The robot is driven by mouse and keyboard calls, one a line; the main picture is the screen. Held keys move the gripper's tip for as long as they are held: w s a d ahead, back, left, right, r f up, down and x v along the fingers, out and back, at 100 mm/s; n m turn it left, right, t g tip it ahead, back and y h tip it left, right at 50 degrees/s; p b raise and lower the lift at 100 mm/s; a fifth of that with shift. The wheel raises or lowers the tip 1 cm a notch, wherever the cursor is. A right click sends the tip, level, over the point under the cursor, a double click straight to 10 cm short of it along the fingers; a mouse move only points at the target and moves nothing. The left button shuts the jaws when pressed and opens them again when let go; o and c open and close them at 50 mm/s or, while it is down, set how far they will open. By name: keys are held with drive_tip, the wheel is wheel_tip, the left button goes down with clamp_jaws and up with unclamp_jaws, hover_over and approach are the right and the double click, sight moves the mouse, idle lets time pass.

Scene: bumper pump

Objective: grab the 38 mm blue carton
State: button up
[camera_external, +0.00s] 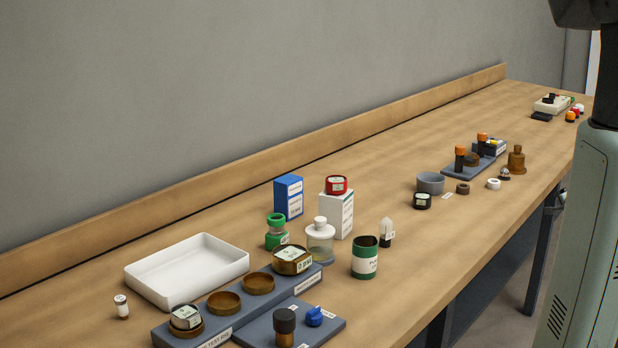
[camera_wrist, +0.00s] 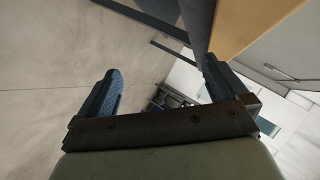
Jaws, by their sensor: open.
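The blue carton (camera_external: 288,198) stands upright on the bench in the external view, towards the back. It has a white label on its side, and its lower part is partly hidden by the green bottle in front. My gripper (camera_wrist: 160,85) shows in the wrist view with its two blue-grey fingers wide apart and nothing between them. It points past the bench edge (camera_wrist: 240,30) towards the floor. The carton is not in the wrist view, and the gripper's fingers are not in the external view.
Close around the carton are a green bottle (camera_external: 277,232), a white carton (camera_external: 337,213) with a red-topped item (camera_external: 336,185) on it, and a clear glass jar (camera_external: 320,243). A white tray (camera_external: 187,270) lies to the left. Bare bench (camera_external: 400,160) lies to the right and behind.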

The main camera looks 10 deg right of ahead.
drive_tip(key=w+a+r+n+t, duration=0.1)
drive_tip(key=w+r, duration=0.2)
drive_tip(key=r, duration=0.3)
drive_tip(key=w+a+r, duration=0.2)
drive_tip(key=w+r, duration=0.1)
drive_tip(key=r, duration=0.3)
drive_tip(key=w+a+r+n+y, duration=0.2)
drive_tip(key=a+r+n, duration=0.1)
drive_tip(key=a, duration=0.6)
drive_tip(key=w+a+r+n+y, duration=0.2)
drive_tip(key=w+a+n, duration=0.1)
drive_tip(key=a, duration=0.5)
wheel_tip(320, 180, up, 12)
drive_tip(key=n+g+y, duration=0.3)
drive_tip(key=n+g, duration=0.6)
drive_tip(key=n, duration=0.9)
hover_over(289, 179)
drive_tip(key=s+d, duration=0.3)
drive_tip(key=x, duration=1.3)
drive_tip(key=shift+s+d+f, duration=0.1)
drive_tip(key=shift+d+f, duration=0.05)
drive_tip(key=shift+f, duration=0.3)
